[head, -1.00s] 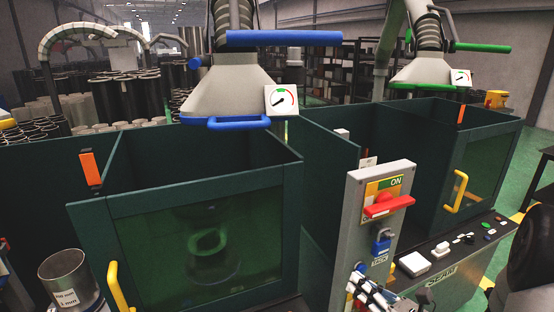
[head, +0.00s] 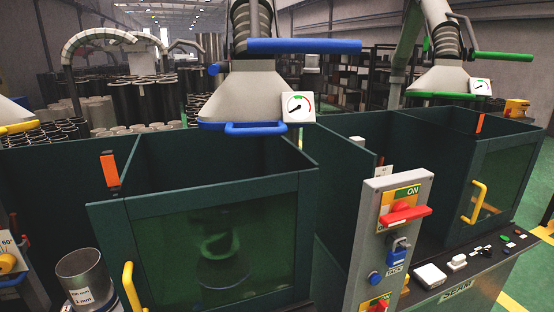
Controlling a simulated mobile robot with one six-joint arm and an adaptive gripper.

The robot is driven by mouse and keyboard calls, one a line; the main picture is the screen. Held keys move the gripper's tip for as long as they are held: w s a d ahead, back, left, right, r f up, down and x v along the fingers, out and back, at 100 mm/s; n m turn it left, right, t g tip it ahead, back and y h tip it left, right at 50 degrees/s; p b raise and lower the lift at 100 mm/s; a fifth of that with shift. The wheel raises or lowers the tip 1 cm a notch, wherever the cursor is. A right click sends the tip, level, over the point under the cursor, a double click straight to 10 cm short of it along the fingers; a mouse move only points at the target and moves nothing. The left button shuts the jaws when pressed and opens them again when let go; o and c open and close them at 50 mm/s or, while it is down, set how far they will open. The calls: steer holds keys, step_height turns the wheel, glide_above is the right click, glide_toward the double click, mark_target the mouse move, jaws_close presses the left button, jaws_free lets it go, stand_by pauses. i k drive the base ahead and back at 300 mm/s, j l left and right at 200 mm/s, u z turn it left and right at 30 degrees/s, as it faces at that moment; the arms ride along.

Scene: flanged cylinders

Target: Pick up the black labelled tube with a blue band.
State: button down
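A grey metallic tube (head: 80,272) with a white label stands upright at the lower left, its open top facing up and its lower part cut off by the frame edge. I see no black tube with a blue band clearly. Behind the green window (head: 215,245) of the near booth, a dark round form with a bluish rim (head: 224,268) shows dimly; I cannot tell what it is. My gripper is not in view.
The dark green booth (head: 140,205) has a yellow handle (head: 131,288), with a blue-handled hood (head: 245,95) above. A grey switch post (head: 373,222) with a red lever stands right of it. Dark tubes (head: 135,103) stand in the background. Green floor shows at far right.

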mark_target(88, 283)
steer(key=u, duration=1.65)
steer(key=i+j+z, duration=0.3)
steer(key=i+j, duration=0.25)
steer(key=i, duration=0.3)
steer(key=i+j+z, duration=0.3)
steer(key=i+j, duration=0.45)
